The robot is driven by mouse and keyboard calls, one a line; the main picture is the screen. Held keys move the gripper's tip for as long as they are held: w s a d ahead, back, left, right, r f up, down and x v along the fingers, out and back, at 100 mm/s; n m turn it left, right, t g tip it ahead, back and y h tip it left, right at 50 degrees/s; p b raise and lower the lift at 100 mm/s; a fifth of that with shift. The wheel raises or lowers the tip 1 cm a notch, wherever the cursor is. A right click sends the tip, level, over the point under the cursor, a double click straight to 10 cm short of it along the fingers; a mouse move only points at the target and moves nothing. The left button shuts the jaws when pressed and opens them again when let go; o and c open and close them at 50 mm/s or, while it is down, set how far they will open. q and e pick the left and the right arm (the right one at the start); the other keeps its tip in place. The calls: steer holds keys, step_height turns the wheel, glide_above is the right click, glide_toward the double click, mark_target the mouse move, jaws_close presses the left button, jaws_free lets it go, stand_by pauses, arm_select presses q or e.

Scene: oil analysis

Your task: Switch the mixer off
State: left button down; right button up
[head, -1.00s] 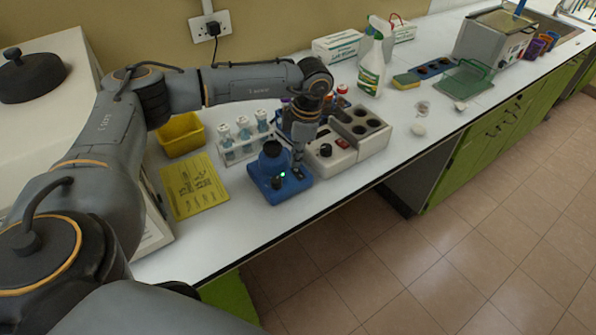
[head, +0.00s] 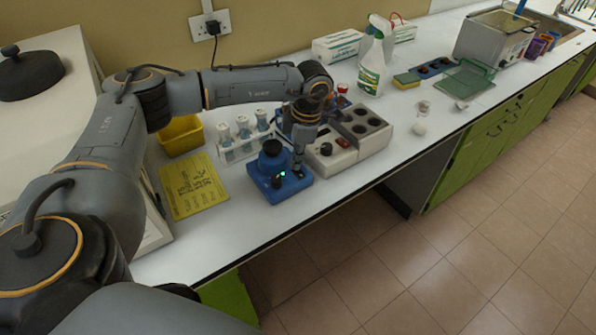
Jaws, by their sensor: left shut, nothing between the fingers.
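My left gripper (head: 298,172) points down, shut and empty, at the right side of the mixer's top face. Its tips are very close to the blue housing; I cannot tell whether they touch. My right gripper is not in view.
A beige block heater (head: 358,146) stands just right of the mixer. A rack of vials (head: 243,146), a yellow note (head: 193,186) and a yellow bin (head: 181,136) are to the left. A spray bottle (head: 372,66) stands farther back. The bench's front edge is close.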

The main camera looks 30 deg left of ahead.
arm_select(q)
steer(key=shift+f, duration=0.35)
steer(key=shift+r+p, duration=2)
steer(key=shift+r, duration=1.55)
